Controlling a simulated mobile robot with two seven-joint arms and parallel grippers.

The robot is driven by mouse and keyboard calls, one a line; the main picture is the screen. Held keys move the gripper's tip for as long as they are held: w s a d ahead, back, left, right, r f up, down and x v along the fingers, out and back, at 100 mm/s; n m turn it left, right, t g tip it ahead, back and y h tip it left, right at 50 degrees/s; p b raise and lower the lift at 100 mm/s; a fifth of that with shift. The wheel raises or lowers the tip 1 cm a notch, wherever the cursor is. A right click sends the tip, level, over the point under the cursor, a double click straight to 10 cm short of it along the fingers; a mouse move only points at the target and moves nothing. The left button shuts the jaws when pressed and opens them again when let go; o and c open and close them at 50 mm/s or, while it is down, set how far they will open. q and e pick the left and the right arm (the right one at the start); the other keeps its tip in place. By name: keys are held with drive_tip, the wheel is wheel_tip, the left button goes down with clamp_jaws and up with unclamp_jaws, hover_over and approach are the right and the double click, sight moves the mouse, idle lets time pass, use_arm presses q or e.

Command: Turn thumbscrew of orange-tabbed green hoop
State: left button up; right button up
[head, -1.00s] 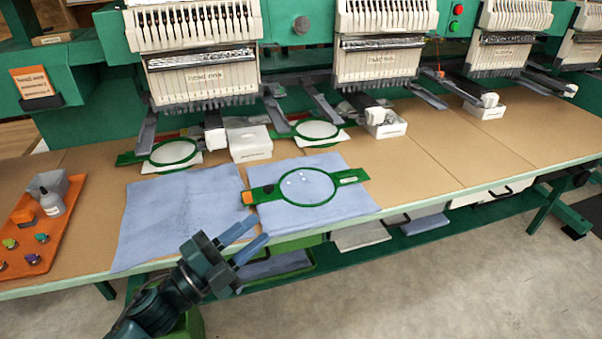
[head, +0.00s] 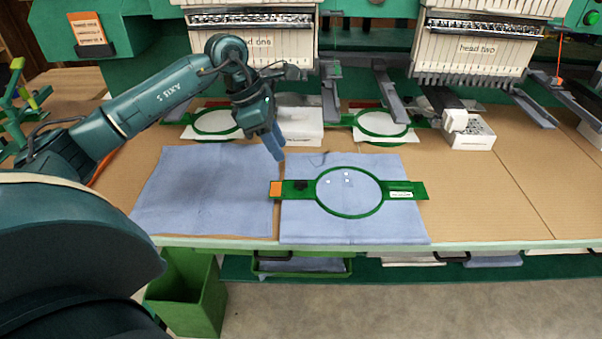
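The green hoop with the orange tab (head: 276,188) lies flat on a folded blue cloth (head: 300,228) near the table's front edge. Its round green ring (head: 348,214) surrounds blue cloth with a few small white marks. A dark knob, which looks like the thumbscrew (head: 301,185), sits on the bar between the orange tab and the ring. My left gripper (head: 274,148) points down above the table, behind and slightly left of the knob, apart from the hoop. Its fingers overlap in this view, so their opening cannot be judged. My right gripper is out of view.
Another blue cloth (head: 205,205) lies flat to the left. Two more green hoops, one left (head: 215,122) and one right (head: 381,124), sit under the embroidery heads. A white box (head: 300,128) stands behind my gripper. The table right of the hoop is clear.

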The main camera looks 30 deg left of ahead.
sight(299, 180)
use_arm(q)
drive_tip(key=x, duration=0.9)
drive_tip(key=shift+w+d+f, duration=0.15)
drive_tip(key=shift+d+f, duration=0.1)
drive_tip(key=shift+c, duration=0.2)
clamp_jaws()
